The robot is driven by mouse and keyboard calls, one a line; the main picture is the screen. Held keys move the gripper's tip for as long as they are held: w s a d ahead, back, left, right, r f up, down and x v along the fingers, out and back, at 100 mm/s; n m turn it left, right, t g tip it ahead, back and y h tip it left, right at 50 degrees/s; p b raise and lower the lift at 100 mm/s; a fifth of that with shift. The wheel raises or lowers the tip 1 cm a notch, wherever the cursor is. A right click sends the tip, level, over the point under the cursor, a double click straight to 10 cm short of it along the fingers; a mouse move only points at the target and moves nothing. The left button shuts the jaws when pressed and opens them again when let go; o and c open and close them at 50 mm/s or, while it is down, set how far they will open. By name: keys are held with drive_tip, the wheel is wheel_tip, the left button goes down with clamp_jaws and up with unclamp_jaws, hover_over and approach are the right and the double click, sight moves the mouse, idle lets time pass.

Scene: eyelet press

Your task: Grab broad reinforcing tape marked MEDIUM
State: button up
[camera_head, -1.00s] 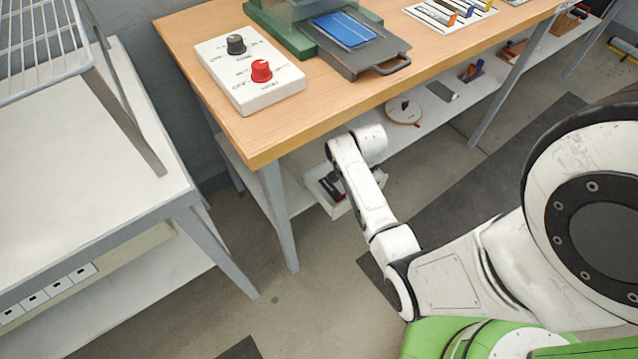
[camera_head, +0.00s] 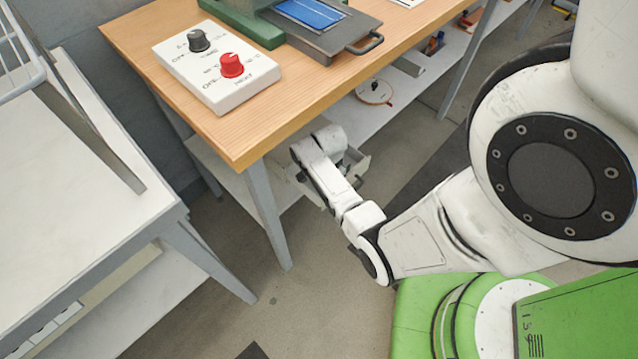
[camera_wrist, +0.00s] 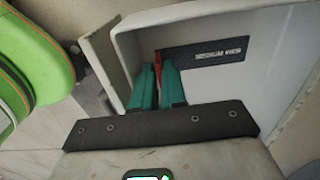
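In the wrist view, the two teal fingers of my gripper (camera_wrist: 159,68) reach into a white open box (camera_wrist: 210,22). They stand close together with a narrow gap. A thin red piece (camera_wrist: 158,60) shows between and just beyond their tips; whether the fingers press on it cannot be told. A black strip with white lettering that seems to read MEDIUM WEB (camera_wrist: 205,52) lies against the box wall to the right of the tips. Whether the red piece is part of the tape cannot be told. In the head view my arm hides the fingers and most of the box (camera_head: 363,165).
The wooden tabletop (camera_head: 300,100) is above my gripper, with a grey table leg (camera_head: 263,215) to its left. A round white disc (camera_head: 374,91) lies on the lower shelf. A control box with red and black knobs (camera_head: 215,75) stands on top. A white bench (camera_head: 80,190) is at left.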

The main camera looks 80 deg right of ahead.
drive_tip(key=shift+c, duration=0.3)
clamp_jaws()
drive_tip(key=shift+r, duration=0.15)
